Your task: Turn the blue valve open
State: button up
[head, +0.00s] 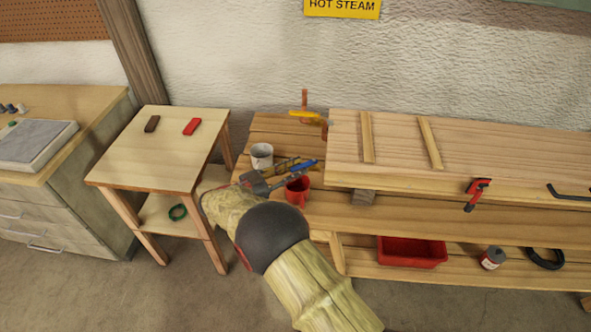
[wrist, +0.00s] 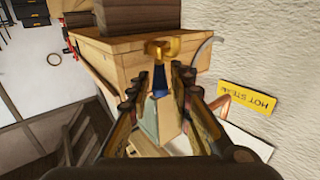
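The blue valve handle (head: 303,166) shows as a short blue bar by the end of my arm, over the bench. In the wrist view a narrow dark blue piece (wrist: 160,82) lies between my fingers, with a yellow, brass-like part (wrist: 162,48) just beyond it. My gripper (head: 291,168) is at the blue handle; in the wrist view its fingers (wrist: 158,75) stand apart on either side of the blue piece, with gaps visible. The handle's mount is hidden by my gripper.
A yellow lever (head: 304,113) sits on a copper pipe (head: 304,97) behind. A white mug (head: 262,155) and a red mug (head: 297,191) stand close to my gripper. A raised wooden panel (head: 390,150) with a red clamp (head: 476,192) lies at right. A small table (head: 150,165) stands left.

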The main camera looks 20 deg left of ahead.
jog(key=v, duration=1.2)
jog(key=shift+c, duration=0.4)
